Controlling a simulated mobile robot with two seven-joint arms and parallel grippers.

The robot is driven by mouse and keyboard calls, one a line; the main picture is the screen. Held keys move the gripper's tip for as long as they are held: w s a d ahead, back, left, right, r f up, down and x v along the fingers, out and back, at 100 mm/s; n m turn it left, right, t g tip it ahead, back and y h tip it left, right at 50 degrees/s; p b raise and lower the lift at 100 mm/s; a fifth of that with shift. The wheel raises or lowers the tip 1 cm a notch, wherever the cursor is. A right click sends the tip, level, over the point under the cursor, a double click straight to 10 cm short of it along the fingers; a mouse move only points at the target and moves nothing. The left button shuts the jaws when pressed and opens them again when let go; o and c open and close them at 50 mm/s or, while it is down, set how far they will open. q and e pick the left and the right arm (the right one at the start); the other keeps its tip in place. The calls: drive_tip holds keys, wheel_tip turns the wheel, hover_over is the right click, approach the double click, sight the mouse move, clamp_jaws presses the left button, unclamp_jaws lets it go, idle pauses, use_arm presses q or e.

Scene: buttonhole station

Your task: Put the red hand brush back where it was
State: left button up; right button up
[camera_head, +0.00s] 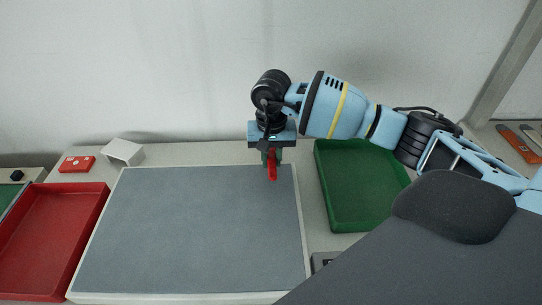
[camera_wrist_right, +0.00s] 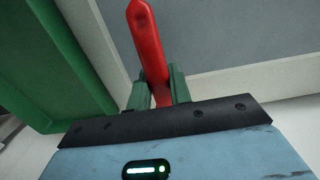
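The red hand brush (camera_head: 272,166) shows as a red handle below my right gripper in the head view, over the far right corner of the grey mat. My right gripper (camera_head: 271,153) is shut on it. In the right wrist view the red hand brush (camera_wrist_right: 147,42) stands out between the two green fingers of the right gripper (camera_wrist_right: 158,90). The rest of the brush is hidden, and I cannot tell whether it touches the mat. My left gripper is not in view.
The grey mat (camera_head: 190,230) in a white frame is bare. A red tray (camera_head: 45,240) lies left of it and a green tray (camera_head: 362,185) right of it, both empty where visible. A white block (camera_head: 124,152) and a red box (camera_head: 77,164) stand at the back left.

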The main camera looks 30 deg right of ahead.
drive_tip(key=o, duration=0.4)
drive_tip(key=shift+r, duration=0.1)
drive_tip(key=shift+o, duration=0.2)
wheel_tip(320, 180, up, 13)
idle(0.7)
